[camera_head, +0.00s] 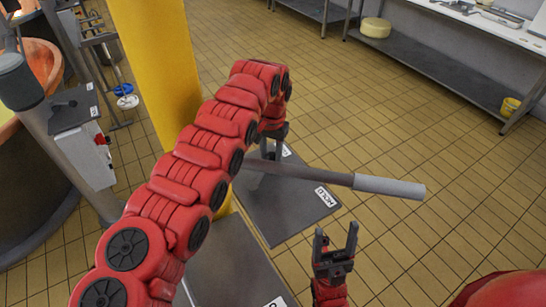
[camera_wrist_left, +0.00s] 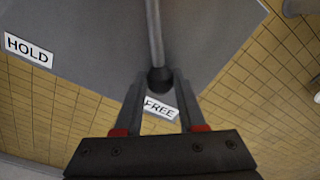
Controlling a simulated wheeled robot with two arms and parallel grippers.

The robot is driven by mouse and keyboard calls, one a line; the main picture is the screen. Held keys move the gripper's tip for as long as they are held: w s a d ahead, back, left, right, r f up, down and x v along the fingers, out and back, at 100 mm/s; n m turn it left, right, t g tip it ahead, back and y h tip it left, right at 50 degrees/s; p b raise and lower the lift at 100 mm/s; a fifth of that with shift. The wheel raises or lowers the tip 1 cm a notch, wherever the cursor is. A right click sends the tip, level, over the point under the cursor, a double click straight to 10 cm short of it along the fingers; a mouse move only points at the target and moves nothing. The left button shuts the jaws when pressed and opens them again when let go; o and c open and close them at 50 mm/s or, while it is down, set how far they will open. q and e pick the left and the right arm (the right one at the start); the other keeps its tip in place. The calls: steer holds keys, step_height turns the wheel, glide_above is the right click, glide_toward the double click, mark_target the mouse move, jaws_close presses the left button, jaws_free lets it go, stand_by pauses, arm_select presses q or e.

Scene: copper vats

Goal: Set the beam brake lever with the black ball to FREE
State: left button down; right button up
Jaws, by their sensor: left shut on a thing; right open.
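The brake lever (camera_wrist_left: 154,30) is a thin grey rod ending in a black ball (camera_wrist_left: 160,80) in the left wrist view. The ball is at the white FREE label (camera_wrist_left: 160,107); the HOLD label (camera_wrist_left: 29,51) is well off to the left. My left gripper (camera_wrist_left: 160,84) is shut on the ball, one finger on each side. In the head view my left gripper (camera_head: 272,140) points down over the grey plate (camera_head: 285,215), with the ball hidden there. The HOLD label (camera_head: 326,196) shows on the plate. My right gripper (camera_head: 336,240) is open and empty.
A thick bar with a pale grey grip (camera_head: 390,188) extends right above the plate, close to my left gripper. A yellow post (camera_head: 158,65) stands behind my left arm. A copper vat (camera_head: 40,65) is at the left. Tiled floor is clear at the right.

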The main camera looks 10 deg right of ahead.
mark_target(271, 155)
arm_select(q)
steer(key=shift+a, duration=0.1)
stand_by(0.3)
steer(key=c, duration=0.5)
jaws_free()
steer(key=shift+r, duration=0.35)
step_height(271, 155, up, 5)
steer(key=shift+b, duration=0.55)
step_height(271, 155, up, 12)
steer(key=p, duration=1)
steer(key=shift+f, duration=0.15)
steer(key=shift+s+d, duration=0.1)
steer(key=shift+d, duration=0.1)
